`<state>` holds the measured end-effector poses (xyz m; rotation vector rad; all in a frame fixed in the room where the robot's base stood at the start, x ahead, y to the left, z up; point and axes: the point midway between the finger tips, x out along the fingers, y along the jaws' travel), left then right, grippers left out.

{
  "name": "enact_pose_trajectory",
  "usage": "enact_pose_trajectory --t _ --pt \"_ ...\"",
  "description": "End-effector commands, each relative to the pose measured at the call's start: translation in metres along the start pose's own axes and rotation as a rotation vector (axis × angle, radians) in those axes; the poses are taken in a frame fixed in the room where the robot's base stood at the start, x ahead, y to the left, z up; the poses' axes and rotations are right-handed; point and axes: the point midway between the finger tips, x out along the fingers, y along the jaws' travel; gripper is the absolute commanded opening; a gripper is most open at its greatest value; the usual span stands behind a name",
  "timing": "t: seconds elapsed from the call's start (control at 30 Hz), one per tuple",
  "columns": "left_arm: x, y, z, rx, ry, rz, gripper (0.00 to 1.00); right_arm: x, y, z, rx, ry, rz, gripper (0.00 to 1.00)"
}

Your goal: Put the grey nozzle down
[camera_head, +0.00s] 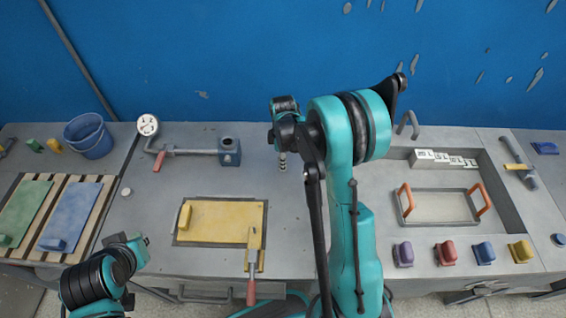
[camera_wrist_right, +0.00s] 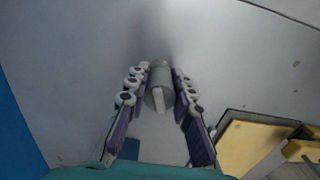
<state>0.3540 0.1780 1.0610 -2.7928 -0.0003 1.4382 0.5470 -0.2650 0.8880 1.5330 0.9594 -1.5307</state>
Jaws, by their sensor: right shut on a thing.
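The grey nozzle (camera_wrist_right: 160,76), a short grey cylinder with a paler tab, sits between the two fingers of my right gripper (camera_wrist_right: 159,88) in the right wrist view. The fingers are shut on it from both sides. In the head view the right gripper (camera_head: 282,161) hangs over the grey bench (camera_head: 290,220), right of the blue block fixture. The nozzle is too small to make out there. I cannot tell whether it touches the bench. My left arm shows at the lower left; its fingers cannot be made out.
A yellow panel (camera_head: 215,222) in a recess lies left of and nearer than the right gripper, with a red-handled tool (camera_head: 252,280) at its edge. A blue block fixture (camera_head: 229,153) stands left. A framed mould (camera_head: 440,207) and several coloured blocks lie right.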

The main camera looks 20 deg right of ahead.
Motion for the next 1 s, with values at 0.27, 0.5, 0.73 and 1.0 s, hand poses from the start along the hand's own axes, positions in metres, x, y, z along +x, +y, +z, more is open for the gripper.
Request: enact_pose_trajectory --t 0.27,0.5,0.73,1.0 --pt "0.001 0.0 0.001 0.0 0.0 0.0 0.0 0.002 0.0 0.0 0.0 0.0 0.0 0.0" --pt "0.002 0.0 0.001 0.0 0.0 0.0 0.0 0.002 0.0 0.0 0.0 0.0 0.0 0.44" --pt "0.001 0.0 0.0 0.0 0.0 0.0 0.0 0.0 0.0 0.0 0.0 0.0 0.0 0.44" --pt "-0.011 0.0 -0.008 0.0 0.0 0.0 0.0 -0.041 0.0 0.0 0.0 0.0 0.0 0.44"
